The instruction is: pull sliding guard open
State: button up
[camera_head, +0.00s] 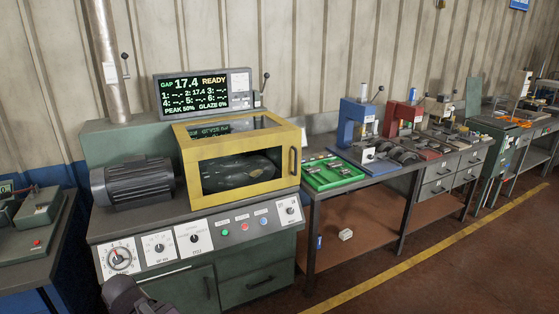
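The sliding guard (236,198) is a yellow-framed box with clear panels on top of the green machine (160,228). It stands over a dark rounded part (240,174) seen through its front panel. A dark upright handle (292,160) is on the guard's right side. A dark piece of my arm (135,298) shows at the bottom edge, left of centre, in front of the machine's cabinet and well below the guard. My gripper's fingertips cannot be made out, and nothing touches the guard.
A display (203,92) reading "GAP 17.4 READY" stands behind the guard. A grey motor (134,182) sits to its left. A green tray (331,171) lies on the bench close to its right. Dials and buttons line the machine's front. The floor at right is mostly clear.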

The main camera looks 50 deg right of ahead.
aim_at(288, 135)
jog(key=u, duration=0.5)
jog(key=k, duration=1)
jog(key=z, duration=1.5)
jog(key=i, duration=0.85)
jog(key=u, duration=0.1)
